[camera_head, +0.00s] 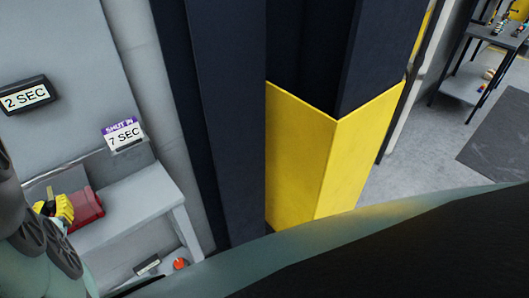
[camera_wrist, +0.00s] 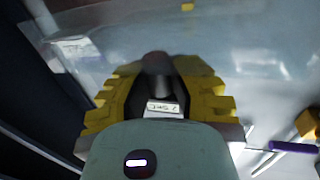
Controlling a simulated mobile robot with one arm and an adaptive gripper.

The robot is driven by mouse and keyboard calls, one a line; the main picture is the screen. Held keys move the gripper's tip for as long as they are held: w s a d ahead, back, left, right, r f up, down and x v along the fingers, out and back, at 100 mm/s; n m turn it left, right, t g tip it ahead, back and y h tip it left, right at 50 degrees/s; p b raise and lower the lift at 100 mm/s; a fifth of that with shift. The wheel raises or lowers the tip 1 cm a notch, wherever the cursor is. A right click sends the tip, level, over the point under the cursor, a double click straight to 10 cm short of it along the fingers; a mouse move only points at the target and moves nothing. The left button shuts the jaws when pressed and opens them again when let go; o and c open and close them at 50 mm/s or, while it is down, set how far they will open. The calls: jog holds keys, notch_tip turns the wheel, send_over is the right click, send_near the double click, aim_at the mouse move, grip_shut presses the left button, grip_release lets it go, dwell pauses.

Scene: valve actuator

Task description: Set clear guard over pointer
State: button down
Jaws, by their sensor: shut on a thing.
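My gripper (camera_head: 57,207) has yellow fingers and is at the left edge of the head view, beside a red, partly see-through body (camera_head: 88,208). In the wrist view my gripper (camera_wrist: 158,95) is shut on a dark piece with a dull reddish top (camera_wrist: 157,66). A small white label (camera_wrist: 163,108) shows between the fingers. I cannot tell whether the held piece is the clear guard. A pale, glossy surface with reflections (camera_wrist: 110,45) lies beyond the fingers; whether it is clear plastic is unclear. I cannot make out the pointer.
A grey bench (camera_head: 150,195) stands against the wall under signs reading "2 SEC" (camera_head: 25,97) and "SHUT IN 7 SEC" (camera_head: 123,135). A red round knob (camera_head: 180,264) is low beside it. A dark column with a yellow guard (camera_head: 320,160) stands right. A purple-handled tool (camera_wrist: 293,147) lies right of my gripper.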

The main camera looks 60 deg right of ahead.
jog(key=shift+w+a, duration=0.3)
jog(key=shift+a, duration=0.75)
jog(key=c, duration=0.8)
grip_release()
jog(key=shift+a, duration=0.1)
jog(key=shift+c, duration=0.2)
jog(key=v, duration=1.2)
jog(key=shift+f, duration=0.1)
